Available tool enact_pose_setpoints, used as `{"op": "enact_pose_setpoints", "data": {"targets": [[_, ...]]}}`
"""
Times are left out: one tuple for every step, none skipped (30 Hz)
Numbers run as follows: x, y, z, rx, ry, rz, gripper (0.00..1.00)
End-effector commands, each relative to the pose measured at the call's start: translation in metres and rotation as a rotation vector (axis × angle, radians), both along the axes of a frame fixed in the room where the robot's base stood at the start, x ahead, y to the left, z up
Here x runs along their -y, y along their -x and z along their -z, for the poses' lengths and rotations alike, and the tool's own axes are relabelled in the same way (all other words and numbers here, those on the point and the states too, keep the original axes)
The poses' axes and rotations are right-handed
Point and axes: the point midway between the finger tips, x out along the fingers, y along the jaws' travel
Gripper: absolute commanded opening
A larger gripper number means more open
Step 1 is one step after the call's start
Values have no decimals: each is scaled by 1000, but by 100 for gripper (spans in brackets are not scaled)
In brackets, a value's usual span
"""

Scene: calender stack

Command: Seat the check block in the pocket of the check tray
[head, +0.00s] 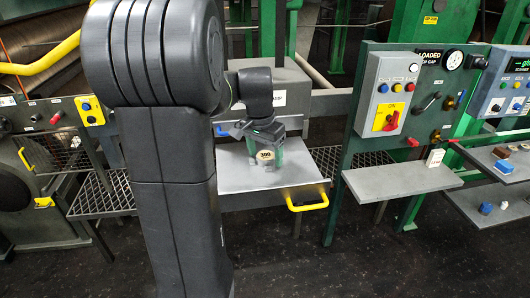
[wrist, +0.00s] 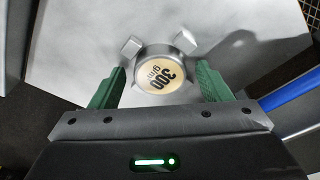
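The check block (wrist: 161,74) is a round grey piece with a cream top marked "300" and smaller letters. It stands among raised grey lugs on the light grey check tray (wrist: 85,35); whether it sits fully down in the pocket I cannot tell. In the head view the block (head: 265,157) is on the pulled-out tray (head: 235,181), below my gripper (head: 268,149). In the wrist view the green fingers of my gripper (wrist: 161,70) are apart on either side of the block, with a gap at each. The block's underside is hidden.
A yellow handle (head: 307,198) is on the tray's front edge. A grey housing (head: 288,92) stands behind the tray. To the right is a green panel with a control box (head: 388,92) and a grey shelf (head: 402,180) with a white block (head: 435,158).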

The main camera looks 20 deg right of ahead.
Motion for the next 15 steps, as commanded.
{"op": "enact_pose_setpoints", "data": {"targets": [[0, 0, 0, 0, 0, 0, 71], [0, 0, 0, 0, 0, 0, 71], [0, 0, -1, 0, 0, 0, 71], [0, 0, -2, 0, 0, 0, 71], [0, 0, -3, 0, 0, 0, 71], [0, 0, -6, 1, 0, 0, 71], [0, 0, -8, 2, 1, 0, 71], [-1, 0, -11, 3, 2, 0, 71], [-2, 0, -17, 4, 2, 0, 71], [-2, 1, -22, 3, 2, 0, 71], [-3, 1, -28, 5, 3, 0, 71], [-4, 2, -37, 6, 2, -1, 71], [-5, 2, -43, 5, 3, 0, 71], [-6, 2, -50, 6, 2, -1, 71], [-7, 3, -59, 6, 2, -1, 71]]}}
